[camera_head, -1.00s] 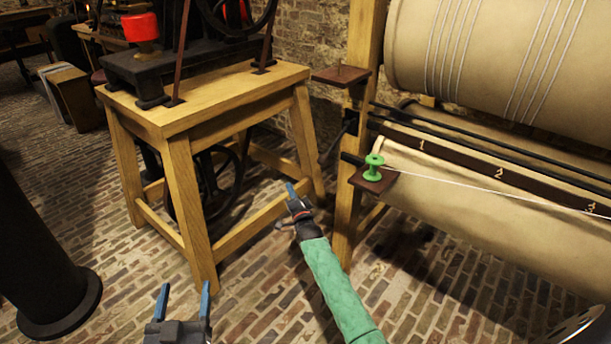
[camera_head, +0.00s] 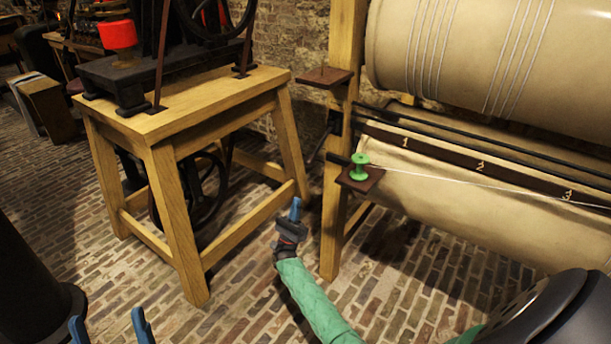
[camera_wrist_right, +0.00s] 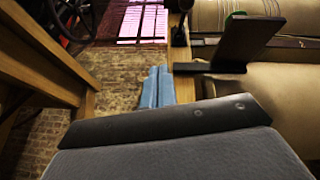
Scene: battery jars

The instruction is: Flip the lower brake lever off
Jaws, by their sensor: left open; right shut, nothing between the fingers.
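A thin dark lever (camera_head: 318,146) slants down beside the wooden post of the roller frame. A short black handle (camera_head: 338,159) sticks out left, just below it, beside the small shelf with the green spool. I cannot tell for sure which is the lower brake lever. My right gripper (camera_head: 295,210) is shut and empty, below and left of both, touching neither. In the right wrist view its blue fingers (camera_wrist_right: 157,88) lie together, with a black upright part (camera_wrist_right: 180,24) beyond them. My left gripper (camera_head: 110,327) is open and empty at the lower left edge.
The wooden post (camera_head: 334,225) stands right of my right gripper. A brown shelf (camera_head: 372,181) with a green spool (camera_head: 359,168) juts from it; another shelf (camera_head: 324,76) is above. A wooden stand (camera_head: 170,125) is at left. Brick floor lies open between.

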